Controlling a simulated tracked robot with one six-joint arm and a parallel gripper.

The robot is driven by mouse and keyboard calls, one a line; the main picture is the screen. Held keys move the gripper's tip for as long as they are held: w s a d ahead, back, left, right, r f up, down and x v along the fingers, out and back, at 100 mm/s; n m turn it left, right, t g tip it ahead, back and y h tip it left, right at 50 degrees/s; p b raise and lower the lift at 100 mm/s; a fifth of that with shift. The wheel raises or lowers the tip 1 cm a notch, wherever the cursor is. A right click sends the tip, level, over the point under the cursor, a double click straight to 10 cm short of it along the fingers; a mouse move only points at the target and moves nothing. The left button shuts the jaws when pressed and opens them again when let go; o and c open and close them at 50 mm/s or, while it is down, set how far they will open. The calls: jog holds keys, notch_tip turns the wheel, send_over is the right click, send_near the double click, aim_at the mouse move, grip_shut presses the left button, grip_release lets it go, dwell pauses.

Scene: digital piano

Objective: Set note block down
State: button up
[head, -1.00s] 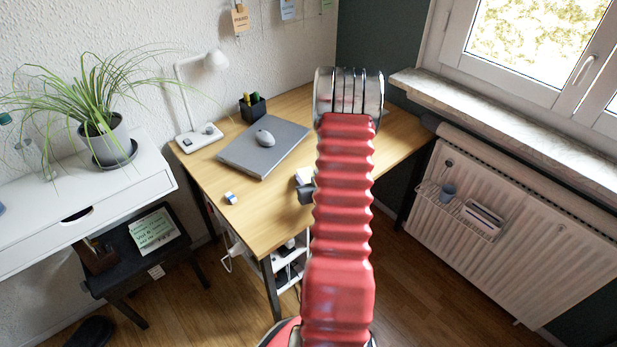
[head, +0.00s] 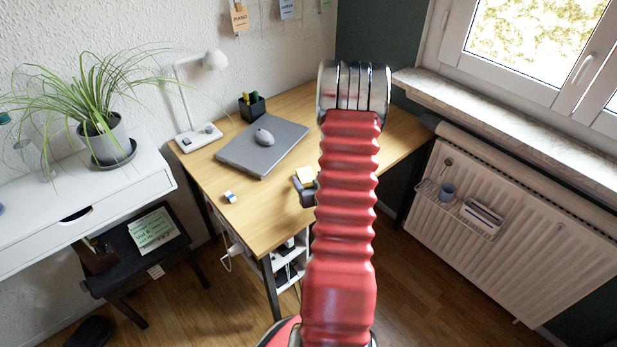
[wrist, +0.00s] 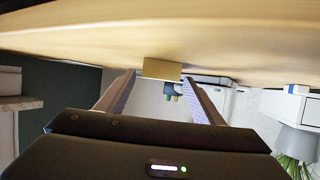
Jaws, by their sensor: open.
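My gripper (wrist: 161,78) is open, with one finger on each side of the block near the tips. Gaps show between the fingers and the block.
A closed laptop (head: 248,158) with a mouse (head: 264,137) on it lies left of the block. A small white-and-blue item (head: 230,197) is near the desk's front-left edge. A pen holder (head: 252,106) and white lamp (head: 199,132) stand behind. Bare desk lies between laptop and block.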

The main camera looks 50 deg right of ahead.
jog(key=v, duration=0.9)
jog(key=shift+s+a, duration=0.15)
dwell(0.4)
jog(key=shift+w+r, duration=0.25)
jog(key=shift+w, duration=0.05)
jog(key=w+a+r+n+g+y, duration=0.1)
jog(key=w+a+r+n+y, duration=0.1)
jog(key=w+a+r, duration=0.5)
jog(key=w+a+r+n+g+y, duration=0.1)
jog(key=w+a+r+n+g, duration=0.15)
jog(key=a+r, duration=0.75)
jog(key=s+a+r+y, duration=0.1)
jog(key=s+a+r, duration=0.2)
jog(key=a, duration=0.5)
jog(key=s+a+r+n+g+y, duration=0.1)
jog(key=s+a+r+y, duration=0.1)
jog(key=s+a, duration=0.4)
jog(key=s+a+r+n+g+y, duration=0.1)
jog(key=s+a+r, duration=0.3)
jog(key=a, duration=0.7)
jog(key=shift+s+a+r+y, duration=0.2)
jog(key=shift+s+r+y, duration=0.1)
jog(key=shift+s, duration=0.4)
jog(key=shift+n, duration=0.25)
